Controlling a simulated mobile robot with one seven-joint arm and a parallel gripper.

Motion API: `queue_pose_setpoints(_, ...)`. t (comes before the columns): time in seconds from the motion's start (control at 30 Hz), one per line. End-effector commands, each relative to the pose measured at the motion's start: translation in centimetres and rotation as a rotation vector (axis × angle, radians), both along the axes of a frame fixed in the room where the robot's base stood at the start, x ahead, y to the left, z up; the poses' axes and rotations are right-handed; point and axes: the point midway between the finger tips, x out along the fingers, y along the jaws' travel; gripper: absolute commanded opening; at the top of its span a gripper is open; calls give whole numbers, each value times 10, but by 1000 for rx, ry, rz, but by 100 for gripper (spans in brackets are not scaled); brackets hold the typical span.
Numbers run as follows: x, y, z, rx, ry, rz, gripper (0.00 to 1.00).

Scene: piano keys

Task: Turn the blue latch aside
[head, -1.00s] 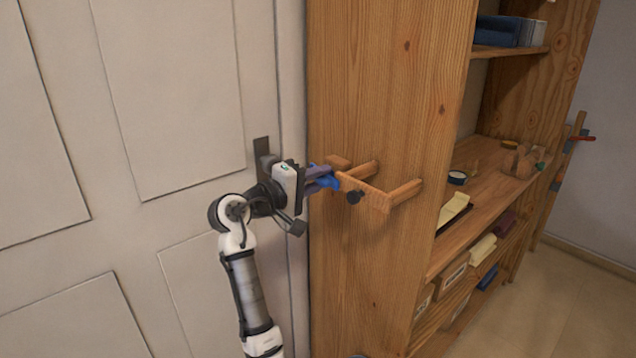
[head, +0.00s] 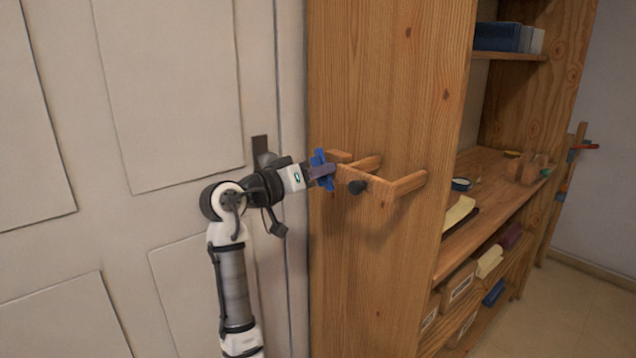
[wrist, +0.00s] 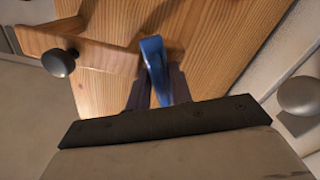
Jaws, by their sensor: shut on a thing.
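The blue latch (head: 319,168) sits at the left end of a wooden bar on the side of the wooden cabinet. In the head view it stands roughly upright, partly hidden by my gripper. My gripper (head: 324,171) reaches it from the left and is shut on it. In the wrist view the blue latch (wrist: 155,68) rises between the two dark fingers of my gripper (wrist: 158,88). The wooden bar (head: 373,184) carries a dark round knob (head: 357,187), which also shows at the upper left of the wrist view (wrist: 59,62).
The cabinet side (head: 385,80) stands right behind the bar. A pale panelled door (head: 170,100) is on the left, with a dark handle plate (head: 260,147) close to my wrist. Open shelves (head: 490,185) with small items lie to the right.

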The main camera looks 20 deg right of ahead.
Motion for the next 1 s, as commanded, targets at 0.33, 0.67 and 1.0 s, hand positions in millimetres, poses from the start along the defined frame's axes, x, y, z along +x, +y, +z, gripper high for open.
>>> queue_pose_setpoints(0.33,0,1,-2,100,-277,3,0)
queue_pose_setpoints(0.67,0,1,0,155,-432,2,0)
queue_pose_setpoints(1.0,0,1,1,173,-477,1,0)
